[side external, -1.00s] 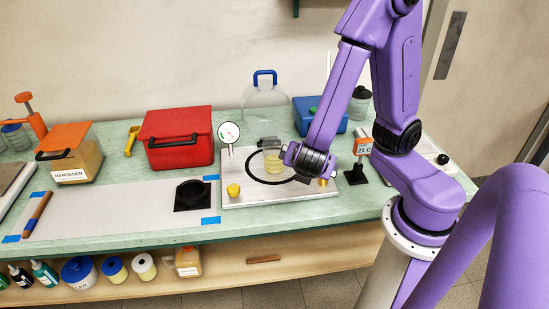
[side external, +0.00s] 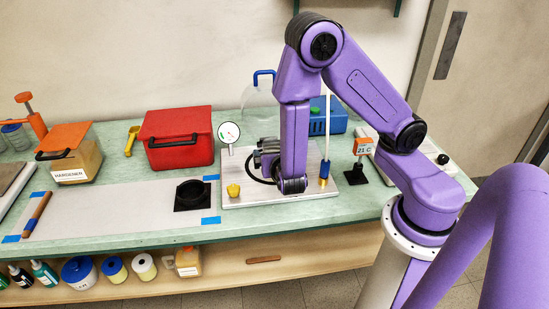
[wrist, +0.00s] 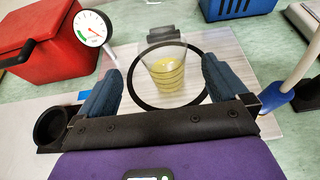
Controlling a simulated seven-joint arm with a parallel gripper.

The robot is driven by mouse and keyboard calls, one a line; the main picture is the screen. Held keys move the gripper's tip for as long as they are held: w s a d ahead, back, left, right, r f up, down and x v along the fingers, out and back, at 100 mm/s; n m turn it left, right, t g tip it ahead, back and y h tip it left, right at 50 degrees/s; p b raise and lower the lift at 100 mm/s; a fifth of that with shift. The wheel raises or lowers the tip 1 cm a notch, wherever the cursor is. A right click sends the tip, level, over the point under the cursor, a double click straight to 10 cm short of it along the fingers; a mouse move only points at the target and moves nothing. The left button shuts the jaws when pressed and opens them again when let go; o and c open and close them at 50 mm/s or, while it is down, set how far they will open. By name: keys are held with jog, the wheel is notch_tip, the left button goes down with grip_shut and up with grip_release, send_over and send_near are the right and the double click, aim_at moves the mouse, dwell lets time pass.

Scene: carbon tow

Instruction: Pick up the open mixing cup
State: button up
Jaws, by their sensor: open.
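The open mixing cup (wrist: 166,72) is clear, with ridged yellow contents in its lower part. In the wrist view it stands upright beyond and between my two blue fingers, with space visible on both sides. My gripper (wrist: 161,68) is open and empty, pointed toward the cup. A black ring (wrist: 138,94) appears around the cup's base on the pale metal plate (wrist: 232,66).
A dial gauge (side external: 229,132) stands at the plate's left, with a yellow knob (side external: 233,190) near its front. A pale tube (side external: 327,130) rises at the right. A red box (side external: 178,140), blue box (side external: 337,118) and black round holder (side external: 194,193) are nearby.

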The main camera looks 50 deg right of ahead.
aim_at(273, 144)
jog(key=x, duration=0.4)
jog(key=shift+d+x, duration=0.2)
jog(key=shift+x, duration=2.45)
jog(key=shift+s+r, duration=0.1)
jog(key=shift+s, duration=0.1)
jog(key=c, duration=1.1)
